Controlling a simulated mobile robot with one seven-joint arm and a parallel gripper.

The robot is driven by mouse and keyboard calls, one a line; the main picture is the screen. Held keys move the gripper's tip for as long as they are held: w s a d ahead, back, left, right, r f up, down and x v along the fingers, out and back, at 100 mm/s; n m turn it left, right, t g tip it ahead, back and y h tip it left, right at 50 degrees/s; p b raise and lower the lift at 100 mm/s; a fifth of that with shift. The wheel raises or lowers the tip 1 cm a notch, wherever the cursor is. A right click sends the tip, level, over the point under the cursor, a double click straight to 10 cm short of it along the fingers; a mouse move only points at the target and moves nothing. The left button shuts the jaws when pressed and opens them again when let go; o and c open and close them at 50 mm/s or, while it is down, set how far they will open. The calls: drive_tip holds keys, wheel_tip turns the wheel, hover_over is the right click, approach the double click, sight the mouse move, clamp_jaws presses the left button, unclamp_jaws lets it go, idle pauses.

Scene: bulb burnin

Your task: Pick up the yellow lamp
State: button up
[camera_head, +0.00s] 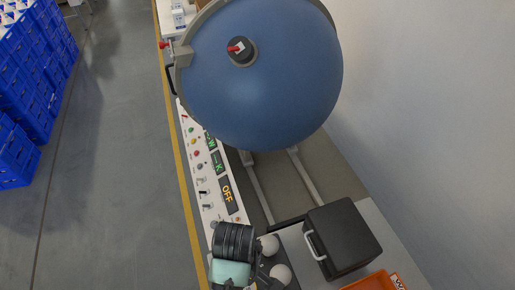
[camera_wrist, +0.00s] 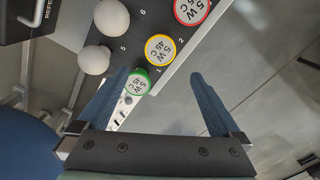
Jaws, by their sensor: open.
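The yellow lamp (camera_wrist: 160,48) is a disc with a yellow rim and a white face printed "5 W 45 C". It sits on a dark panel in the wrist view, between a green-rimmed lamp (camera_wrist: 138,84) and a red-rimmed lamp (camera_wrist: 190,9). My gripper (camera_wrist: 158,76) is open and empty. The yellow lamp shows beyond the gap between its fingertips; the green lamp lies close to the left finger, and I cannot tell whether they touch. In the head view my arm's end is at the bottom, and I cannot make out the yellow lamp there.
Two white bulbs (camera_wrist: 110,18) (camera_wrist: 94,59) stand left of the coloured lamps; they also show in the head view (camera_head: 268,245). A large blue sphere (camera_head: 265,75) stands behind a control panel (camera_head: 195,150). A black box (camera_head: 343,237) and orange tray (camera_head: 375,283) lie right.

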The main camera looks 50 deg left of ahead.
drive_tip(key=f, duration=0.5)
drive_tip(key=shift+s+f, duration=0.4)
drive_tip(key=shift+w+f+p, duration=0.2)
drive_tip(key=shift+f+p, duration=0.15)
drive_tip(key=shift+f, duration=1.25)
drive_tip(key=shift+w+f+p, duration=0.15)
drive_tip(key=shift+f+p, duration=0.2)
drive_tip(key=shift+f, duration=1.25)
drive_tip(key=shift+c, duration=0.2)
drive_tip(key=c, duration=1.3)
drive_tip(key=shift+r, duration=0.15)
